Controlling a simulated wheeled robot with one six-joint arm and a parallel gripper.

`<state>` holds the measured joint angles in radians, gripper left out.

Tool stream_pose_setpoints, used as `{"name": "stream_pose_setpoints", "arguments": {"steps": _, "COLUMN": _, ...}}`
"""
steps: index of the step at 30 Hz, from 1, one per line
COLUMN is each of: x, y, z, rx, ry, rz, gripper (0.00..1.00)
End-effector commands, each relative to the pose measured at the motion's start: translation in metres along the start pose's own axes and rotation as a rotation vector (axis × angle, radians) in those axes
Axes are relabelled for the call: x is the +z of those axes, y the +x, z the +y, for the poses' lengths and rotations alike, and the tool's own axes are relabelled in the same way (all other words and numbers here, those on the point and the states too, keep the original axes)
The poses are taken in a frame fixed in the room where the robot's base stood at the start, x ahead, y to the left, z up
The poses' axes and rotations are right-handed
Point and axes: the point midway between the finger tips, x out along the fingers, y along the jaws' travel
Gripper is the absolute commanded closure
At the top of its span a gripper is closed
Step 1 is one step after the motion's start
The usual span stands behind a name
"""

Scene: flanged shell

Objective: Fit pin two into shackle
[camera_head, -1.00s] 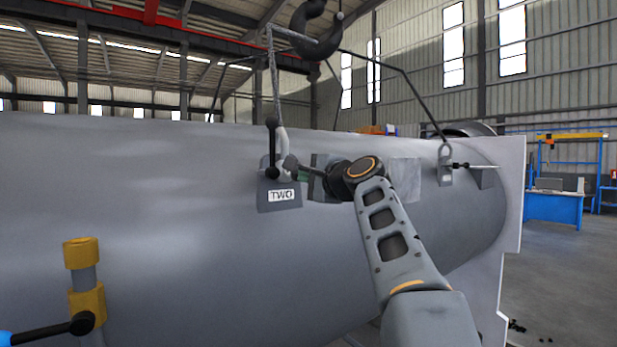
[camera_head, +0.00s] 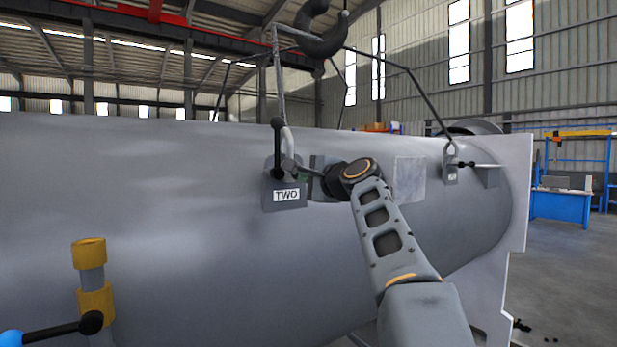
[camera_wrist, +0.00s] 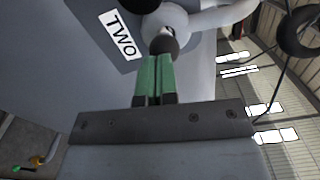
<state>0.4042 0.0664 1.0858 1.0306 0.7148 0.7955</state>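Shackle two hangs at a grey lug (camera_head: 284,200) marked TWO; its pale curved bow (camera_head: 287,139) also shows in the wrist view (camera_wrist: 226,14). Pin two's black ball end (camera_head: 289,168) sits at the lug's top right. In the wrist view, the black ball (camera_wrist: 163,41) is directly in front of my gripper (camera_wrist: 155,58). Its green fingers are nearly together, tips at the ball; contact is hard to judge. The pin's shaft and the hole are hidden.
A second shackle (camera_head: 450,160) with its pin stands at the shell's right end. A crane hook (camera_head: 318,38) and sling legs hang above. The large grey shell (camera_head: 150,220) fills the front. A yellow-banded post (camera_head: 90,252) stands at lower left.

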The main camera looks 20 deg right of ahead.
Motion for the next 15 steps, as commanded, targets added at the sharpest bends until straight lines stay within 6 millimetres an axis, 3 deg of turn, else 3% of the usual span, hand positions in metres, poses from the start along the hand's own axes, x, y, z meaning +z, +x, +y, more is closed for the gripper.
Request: {"name": "stream_pose_setpoints", "arguments": {"steps": 15, "x": -0.0002, "y": 0.0075, "z": 0.0002, "rx": 0.000, "ry": 0.000, "rz": 0.000, "gripper": 1.00}}
